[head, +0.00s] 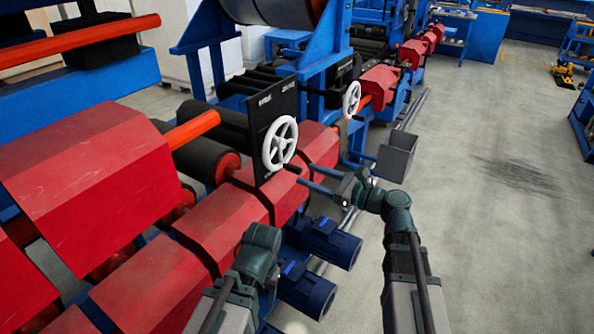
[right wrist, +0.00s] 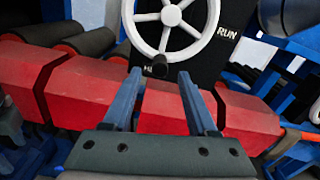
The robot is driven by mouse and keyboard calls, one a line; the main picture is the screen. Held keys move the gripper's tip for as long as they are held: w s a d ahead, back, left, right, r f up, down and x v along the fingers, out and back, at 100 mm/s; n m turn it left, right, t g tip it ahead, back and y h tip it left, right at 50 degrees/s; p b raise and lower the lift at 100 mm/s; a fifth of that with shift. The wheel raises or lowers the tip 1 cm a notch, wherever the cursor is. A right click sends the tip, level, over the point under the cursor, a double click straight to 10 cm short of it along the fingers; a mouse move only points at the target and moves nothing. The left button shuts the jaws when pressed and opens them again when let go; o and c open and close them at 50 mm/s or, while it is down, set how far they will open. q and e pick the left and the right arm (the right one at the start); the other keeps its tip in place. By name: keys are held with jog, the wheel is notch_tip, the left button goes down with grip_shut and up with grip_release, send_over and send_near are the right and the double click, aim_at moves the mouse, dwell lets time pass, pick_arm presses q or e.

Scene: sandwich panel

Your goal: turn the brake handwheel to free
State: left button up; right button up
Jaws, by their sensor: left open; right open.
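The white spoked handwheel (head: 280,143) is mounted on a black panel (head: 275,105). Its dark crank knob (head: 293,169) sticks out at the bottom of the rim. In the right wrist view, the handwheel (right wrist: 170,22) is cut off at the top, with the knob (right wrist: 158,68) low on it. My right gripper (head: 305,177) is open and empty, its two blue fingers pointing at the knob. In the right wrist view the fingers (right wrist: 159,75) stand apart either side below the knob, with no contact visible. My left gripper (head: 262,240) is low at centre-left; its fingers are hidden.
A second white handwheel (head: 351,98) stands farther back. The panel carries a RUN label (right wrist: 228,33). Red angular covers (head: 225,215) line the machine below the panel. Blue motors (head: 322,242) jut out beneath my right gripper.

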aim_at(297, 170)
jog(key=shift+x, duration=2.4)
jog(key=shift+c, duration=0.2)
grip_shut()
